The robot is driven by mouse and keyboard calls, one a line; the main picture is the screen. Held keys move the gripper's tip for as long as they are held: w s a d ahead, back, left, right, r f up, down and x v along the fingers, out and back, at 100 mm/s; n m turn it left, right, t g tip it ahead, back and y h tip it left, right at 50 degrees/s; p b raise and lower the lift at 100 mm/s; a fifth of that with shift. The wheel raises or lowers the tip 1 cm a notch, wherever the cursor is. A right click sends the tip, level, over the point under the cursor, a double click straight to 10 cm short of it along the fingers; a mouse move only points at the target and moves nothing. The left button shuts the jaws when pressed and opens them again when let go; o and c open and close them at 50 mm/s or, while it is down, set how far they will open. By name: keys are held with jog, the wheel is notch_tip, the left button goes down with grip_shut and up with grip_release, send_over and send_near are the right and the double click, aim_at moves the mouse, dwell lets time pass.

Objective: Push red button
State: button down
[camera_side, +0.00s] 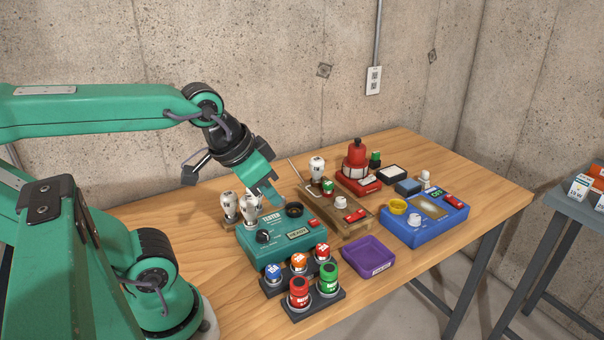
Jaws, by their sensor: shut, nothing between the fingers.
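Several red parts show, and I cannot tell which is the red button. A tall red domed part (357,153) stands upright on a red base at the back of the table. A small red piece (355,215) lies on the brown wooden board. Another red piece (453,201) is on the right of the blue device. My gripper (270,194) is shut and empty, pointing down over the back of the green tester box (271,255). It is left of all these red parts and apart from them. Its tip partly overlaps white bulbs behind it.
White bulbs (229,206) stand left of the tester. A purple tray (369,257) and the blue device (421,227) are at the right. The table's far right is clear.

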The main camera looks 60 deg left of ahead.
jog(key=n+t+y, duration=0.2)
jog(key=n, duration=0.9)
send_over(312, 222)
notch_tip(312, 222, down, 8)
jog(key=shift+f, duration=0.2)
jog(key=shift+f, duration=0.15)
jog(key=shift+f, duration=4.25)
